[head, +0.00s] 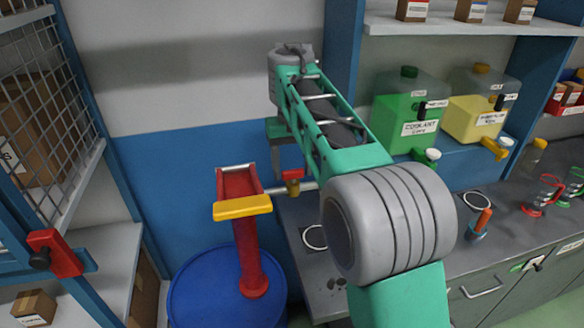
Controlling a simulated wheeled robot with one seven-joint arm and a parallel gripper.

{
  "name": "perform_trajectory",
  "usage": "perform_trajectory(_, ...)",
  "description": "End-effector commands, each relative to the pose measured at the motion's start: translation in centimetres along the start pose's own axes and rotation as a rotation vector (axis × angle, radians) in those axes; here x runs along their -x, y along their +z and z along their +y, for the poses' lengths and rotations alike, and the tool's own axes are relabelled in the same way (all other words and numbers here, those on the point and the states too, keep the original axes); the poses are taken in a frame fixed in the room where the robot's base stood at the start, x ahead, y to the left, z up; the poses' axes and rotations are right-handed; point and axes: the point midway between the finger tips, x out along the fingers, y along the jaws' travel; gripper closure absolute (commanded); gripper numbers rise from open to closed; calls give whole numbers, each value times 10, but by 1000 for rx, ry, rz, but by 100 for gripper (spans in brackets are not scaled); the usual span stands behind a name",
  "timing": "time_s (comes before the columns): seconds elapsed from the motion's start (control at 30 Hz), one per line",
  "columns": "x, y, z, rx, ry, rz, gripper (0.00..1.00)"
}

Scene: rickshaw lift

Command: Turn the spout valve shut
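A red hand pump (247,250) with a yellow bar (243,208) stands on a blue drum (210,295). To its right, a small valve (292,188) with a red top and a yellowish body sits on a thin pale spout pipe. The valve's exact handle angle is too small to tell. My arm crosses the middle of the view. What looks like my gripper (281,142), a teal and grey part, hangs behind the arm, just above the valve. My forearm partly hides it, and its fingers cannot be made out. I cannot tell whether it touches the valve.
A green coolant container (408,122) and a yellow container (472,122), both with taps, stand on a blue shelf at right. The grey counter (345,295) below holds an orange-handled tool (481,224). A mesh cage door (40,120) with a red latch (55,253) stands at left.

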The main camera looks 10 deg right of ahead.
Motion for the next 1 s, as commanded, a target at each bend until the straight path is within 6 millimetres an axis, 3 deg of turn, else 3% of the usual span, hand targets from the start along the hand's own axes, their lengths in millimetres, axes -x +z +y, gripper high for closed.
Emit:
perform_trajectory(0.57, 0, 0, 0, 0, 0, -1, 89)
perform_trajectory(1.0, 0, 0, 0, -87, 0, -1, 90)
